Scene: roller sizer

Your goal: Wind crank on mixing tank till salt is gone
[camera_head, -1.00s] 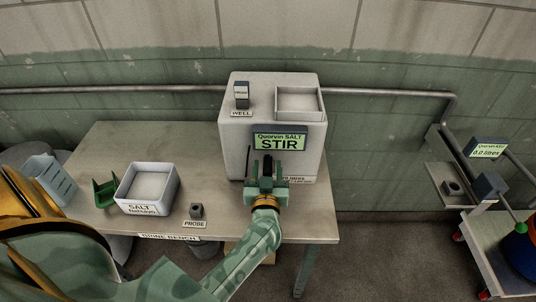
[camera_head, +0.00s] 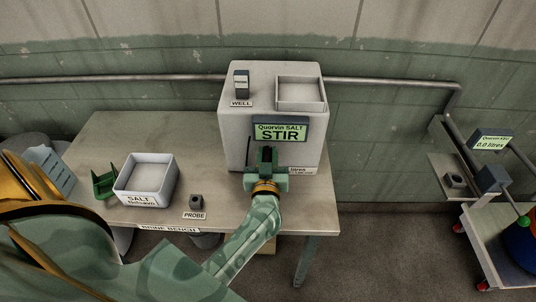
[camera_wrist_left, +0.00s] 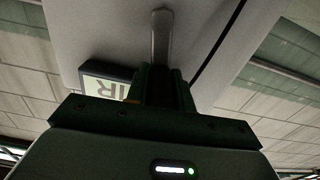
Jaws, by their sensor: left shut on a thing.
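My left gripper (camera_head: 267,158) is at the tank's front face, just below the screen. In the left wrist view its dark fingers (camera_wrist_left: 165,88) are shut around the lower end of a grey crank bar (camera_wrist_left: 162,32) on the tank's front. The fingers hide the crank's grip, and in the head view my gripper hides the crank. The salt inside the tank cannot be seen. My right gripper is not in view.
The bench (camera_head: 110,135) carries a white salt tray (camera_head: 146,193), a green scoop (camera_head: 105,184) and a probe holder (camera_head: 196,202) left of my arm. An open tray (camera_head: 300,107) and a probe in its well (camera_head: 241,84) top the tank. A cart (camera_head: 500,250) stands right.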

